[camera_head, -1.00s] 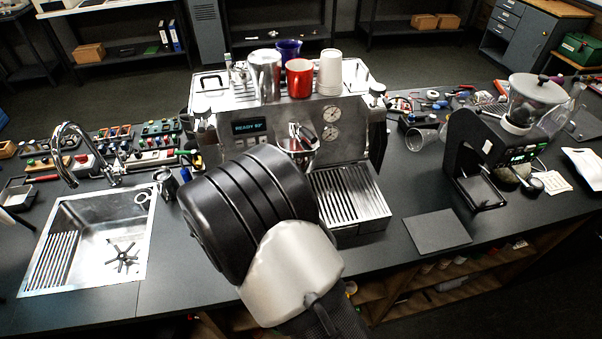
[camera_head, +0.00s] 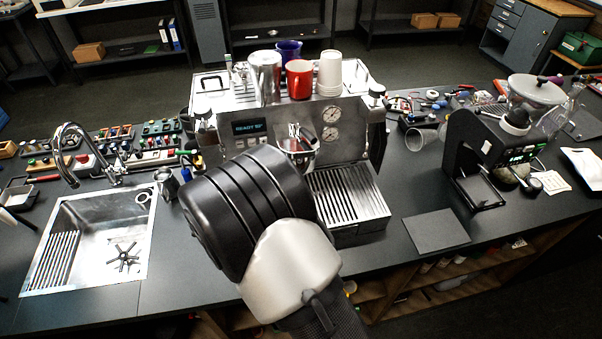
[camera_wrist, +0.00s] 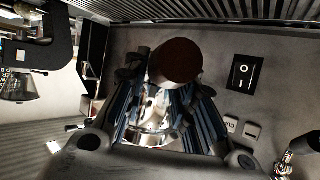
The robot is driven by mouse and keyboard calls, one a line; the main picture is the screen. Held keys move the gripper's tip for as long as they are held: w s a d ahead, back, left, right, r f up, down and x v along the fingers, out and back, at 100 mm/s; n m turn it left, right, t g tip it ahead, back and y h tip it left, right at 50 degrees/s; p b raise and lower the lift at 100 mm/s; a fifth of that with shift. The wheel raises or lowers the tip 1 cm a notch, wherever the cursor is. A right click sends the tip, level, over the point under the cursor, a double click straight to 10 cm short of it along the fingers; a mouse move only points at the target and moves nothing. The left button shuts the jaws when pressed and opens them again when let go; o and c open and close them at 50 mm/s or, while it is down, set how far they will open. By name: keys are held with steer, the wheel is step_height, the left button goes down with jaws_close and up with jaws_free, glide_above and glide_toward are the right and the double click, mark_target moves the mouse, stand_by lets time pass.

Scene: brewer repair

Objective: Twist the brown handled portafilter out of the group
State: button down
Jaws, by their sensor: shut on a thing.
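The espresso machine (camera_head: 352,141) stands on the counter, its display lit with "READY". At its front, the shiny metal group area (camera_head: 297,146) shows just above my arm in the head view. In the wrist view the brown portafilter handle (camera_wrist: 175,61) shows its round dark end, with bright metal (camera_wrist: 155,115) below it. My gripper (camera_wrist: 166,75) is shut on the handle, with a finger on each side. My arm hides the gripper and the handle in the head view. I cannot tell how far the portafilter is turned in the group.
The drip tray (camera_head: 348,196) lies right of my arm. Cups (camera_head: 299,80) stand on top of the machine. A sink (camera_head: 60,270) is at the left, a grinder (camera_head: 490,150) at the right. A dark mat (camera_head: 437,231) lies on clear counter.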

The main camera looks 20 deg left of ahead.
steer(key=shift+f, duration=1.15)
stand_by(3.9)
steer(key=shift+s+p, duration=0.1)
steer(key=shift+p, duration=0.35)
stand_by(1.0)
steer(key=s+a+p, duration=0.2)
steer(key=s, duration=1)
steer(key=shift+s+a, duration=0.15)
steer(key=shift+s, duration=0.2)
